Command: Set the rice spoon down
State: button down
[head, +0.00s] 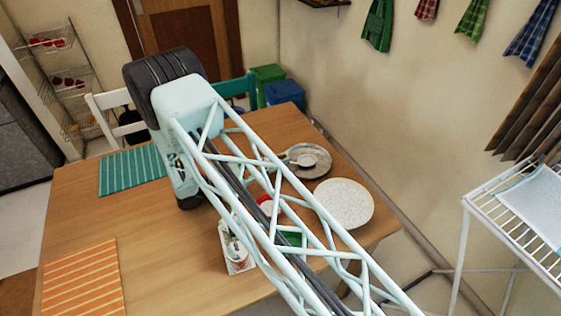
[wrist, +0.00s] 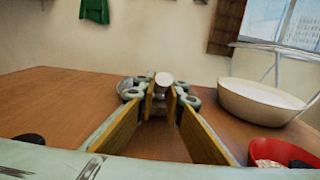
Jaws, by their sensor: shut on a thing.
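The rice spoon shows in the wrist view as a pale round end (wrist: 164,78) just beyond my fingertips. My gripper (wrist: 161,100) is shut on it, with the yellow finger pads closing in toward the tips. In the head view a pale round spoon end (head: 307,160) shows over a grey round plate (head: 322,170) at the far right part of the table. I cannot tell whether the spoon touches the plate. In the head view my lattice arm hides most of the gripper.
A white speckled dish (head: 345,203) stands close by, to the right of the gripper in the wrist view (wrist: 260,105). A red bowl (wrist: 285,150) is nearer. A white tray (head: 238,262) sits near the front. Green (head: 132,170) and orange (head: 82,278) mats lie left.

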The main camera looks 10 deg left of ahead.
jog(key=shift+f, duration=0.2)
jog(key=c, duration=2.7)
grip_release()
jog(key=shift+r, duration=0.15)
jog(key=shift+a, duration=0.1)
jog(key=shift+p+v, duration=0.7)
jog(key=shift+v, duration=5.2)
